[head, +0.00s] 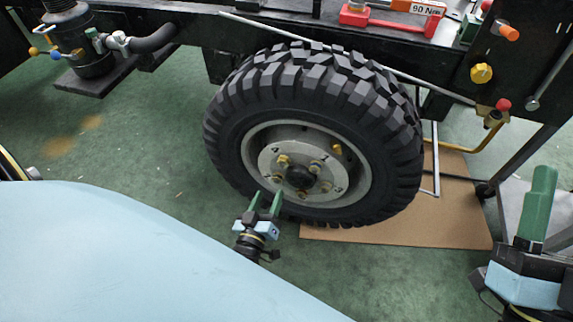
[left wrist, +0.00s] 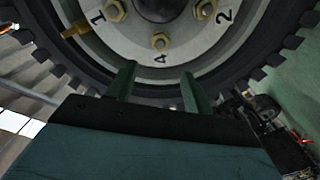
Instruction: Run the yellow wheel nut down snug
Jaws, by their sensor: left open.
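The wheel (head: 240,120) stands upright with a light grey hub plate carrying several brass-yellow nuts. The most yellow-looking nut (head: 283,161) is at the hub's upper left in the head view; which nut is meant I cannot tell. My left gripper (head: 266,197) is open and empty just in front of the lower left of the rim. In the left wrist view, a nut (left wrist: 161,42) by the mark 4 shows beyond the gap between its fingers (left wrist: 158,82), apart from them. Nuts show by marks 1 (left wrist: 115,10) and 2 (left wrist: 204,8). My right gripper (head: 540,205) is at the far right; its opening is unclear.
A dark chassis rail runs above the wheel, with a red tool marked 90 Nm (head: 415,6) on top. A yellow knob (head: 481,73) and red-capped fitting (head: 502,105) are at right. Cardboard (head: 450,210) lies under the wheel.

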